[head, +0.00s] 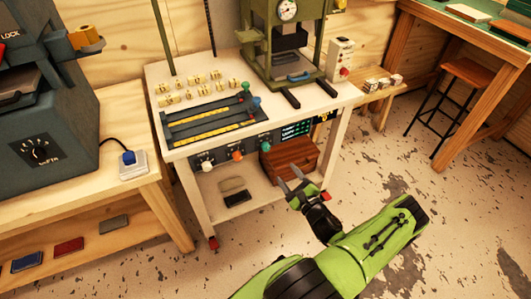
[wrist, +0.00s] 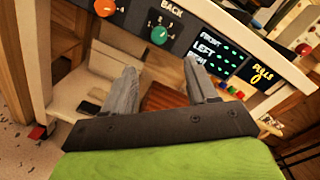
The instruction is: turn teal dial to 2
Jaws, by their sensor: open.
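The teal dial (head: 265,146) is a round knob on the dark front panel of the white workbench, to the right of an orange dial (head: 237,155) and a white dial (head: 207,166). My gripper (head: 288,179) is open and empty, in front of and below the panel, apart from the dial. In the wrist view my gripper (wrist: 163,68) has its two grey fingers spread.
A panel with green lit marks (wrist: 228,62) is right of the teal dial. A brown wooden box (head: 289,160) sits on the shelf below. A green press (head: 286,50) and a slotted tray (head: 212,120) stand on the bench. Open floor lies right of my arm.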

